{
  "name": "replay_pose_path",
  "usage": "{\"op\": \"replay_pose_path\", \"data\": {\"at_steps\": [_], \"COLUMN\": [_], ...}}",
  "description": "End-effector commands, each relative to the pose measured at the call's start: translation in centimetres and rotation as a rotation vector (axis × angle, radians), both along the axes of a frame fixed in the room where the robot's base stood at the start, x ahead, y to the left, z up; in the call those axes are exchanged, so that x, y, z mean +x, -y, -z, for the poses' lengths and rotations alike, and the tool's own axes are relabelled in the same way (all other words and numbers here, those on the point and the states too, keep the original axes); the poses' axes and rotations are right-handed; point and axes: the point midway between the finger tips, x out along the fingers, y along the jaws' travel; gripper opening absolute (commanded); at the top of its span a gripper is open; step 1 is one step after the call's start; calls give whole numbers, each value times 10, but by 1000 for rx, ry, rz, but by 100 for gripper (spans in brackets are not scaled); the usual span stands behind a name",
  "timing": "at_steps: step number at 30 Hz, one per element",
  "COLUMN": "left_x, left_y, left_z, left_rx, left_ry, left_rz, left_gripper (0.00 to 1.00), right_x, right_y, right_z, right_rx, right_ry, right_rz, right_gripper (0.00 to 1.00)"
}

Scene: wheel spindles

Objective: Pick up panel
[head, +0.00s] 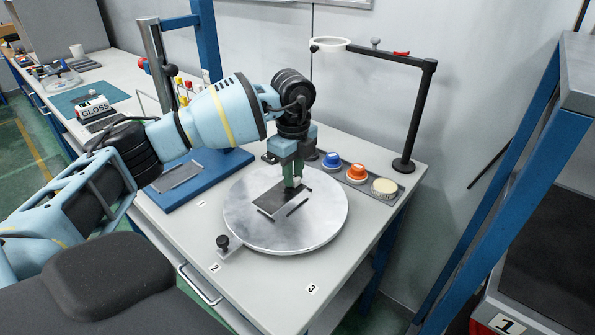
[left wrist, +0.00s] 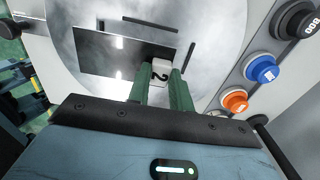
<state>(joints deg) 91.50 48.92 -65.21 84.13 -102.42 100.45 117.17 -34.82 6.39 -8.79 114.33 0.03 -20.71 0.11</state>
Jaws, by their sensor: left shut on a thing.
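A dark rectangular panel (head: 276,204) lies on a round silvery turntable (head: 243,225). In the left wrist view the panel (left wrist: 105,52) has a pale tab marked 2 (left wrist: 159,74) at its near edge. My left gripper (head: 293,184) points down over the turntable with its green fingers at the panel's far edge. In the left wrist view its fingers (left wrist: 165,82) are shut on the panel at the tab. I cannot tell whether the panel is lifted off the turntable. My right gripper is out of view.
Dark strips (head: 298,207) lie by the panel. Blue (head: 332,160), orange (head: 356,172) and cream (head: 384,186) round pads sit in a tray behind right. A ring lamp stand (head: 405,163) rises there. A blue board (head: 205,180) with a grey plate is left. The bench's front right is clear.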

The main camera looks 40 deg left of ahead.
Motion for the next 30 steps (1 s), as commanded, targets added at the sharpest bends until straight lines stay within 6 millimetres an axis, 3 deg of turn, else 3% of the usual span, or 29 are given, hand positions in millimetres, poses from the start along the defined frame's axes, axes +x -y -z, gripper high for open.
{"op": "replay_pose_path", "data": {"at_steps": [9, 15, 21, 30], "left_x": [-67, -101, -124, -134], "left_y": [10, 16, 19, 21], "left_z": [-8, -11, -13, -14], "left_rx": [1, 1, 0, 0], "left_ry": [1, 2, 2, 2], "left_rz": [2, 1, 0, -1], "left_gripper": [0, 0, 0, 0], "right_x": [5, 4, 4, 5], "right_y": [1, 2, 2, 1], "right_z": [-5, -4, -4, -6], "right_rx": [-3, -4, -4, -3], "right_ry": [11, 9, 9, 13], "right_rz": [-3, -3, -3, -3], "right_gripper": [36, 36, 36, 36]}}
